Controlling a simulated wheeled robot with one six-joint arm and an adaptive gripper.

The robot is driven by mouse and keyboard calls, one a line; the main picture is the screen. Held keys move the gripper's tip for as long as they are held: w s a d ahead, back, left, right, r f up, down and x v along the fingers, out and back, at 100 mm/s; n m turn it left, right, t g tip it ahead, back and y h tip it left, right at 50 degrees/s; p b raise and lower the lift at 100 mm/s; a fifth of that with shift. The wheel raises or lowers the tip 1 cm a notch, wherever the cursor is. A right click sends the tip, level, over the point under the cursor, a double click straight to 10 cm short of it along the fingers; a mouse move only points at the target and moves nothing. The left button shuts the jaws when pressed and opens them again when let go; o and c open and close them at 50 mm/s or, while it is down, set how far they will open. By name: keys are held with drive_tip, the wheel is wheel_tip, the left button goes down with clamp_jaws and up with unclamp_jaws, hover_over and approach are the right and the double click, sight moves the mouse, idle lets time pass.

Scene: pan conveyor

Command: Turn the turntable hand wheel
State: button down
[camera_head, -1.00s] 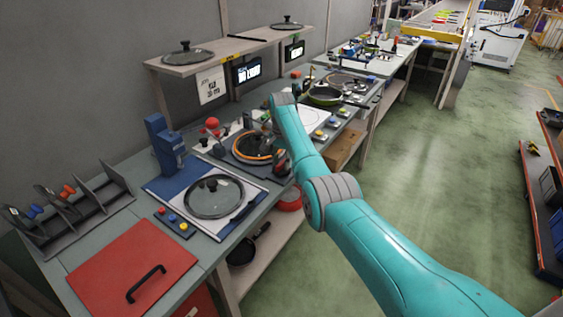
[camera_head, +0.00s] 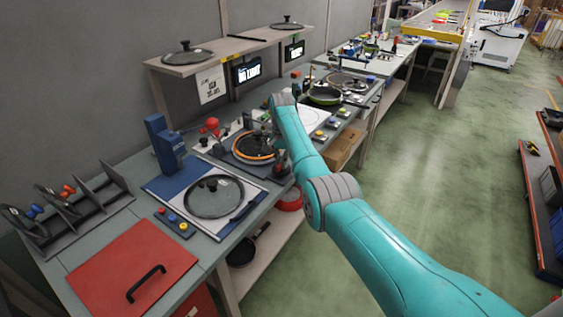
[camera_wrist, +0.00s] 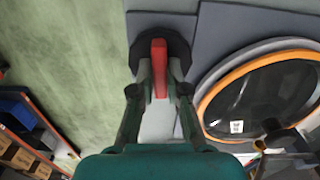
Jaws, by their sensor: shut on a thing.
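The hand wheel (camera_wrist: 178,42) is a dark round knob with a red bar (camera_wrist: 159,56) across it, at the top centre of the wrist view. My gripper (camera_wrist: 160,82) is shut on the red bar, one finger on each side. The turntable (camera_wrist: 205,98) has an orange ring and lies just right of the hand wheel in the wrist view. It also shows in the head view (camera_head: 237,154), left of my teal arm. A dark round pan or lid lies inside the ring.
A glass lid (camera_head: 213,197) lies on a blue-edged white board in front of the turntable. A red panel (camera_head: 120,262) with a black handle is at the near left. A shelf (camera_head: 205,64) with lids stands above the bench.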

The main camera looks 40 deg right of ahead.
drive_tip(key=n, duration=1.8)
drive_tip(key=shift+n, duration=0.3)
idle(0.4)
drive_tip(key=c, duration=1.2)
unclamp_jaws()
drive_tip(key=shift+o, duration=0.2)
drive_tip(key=shift+r, duration=0.1)
wheel_tip(320, 180, up, 12)
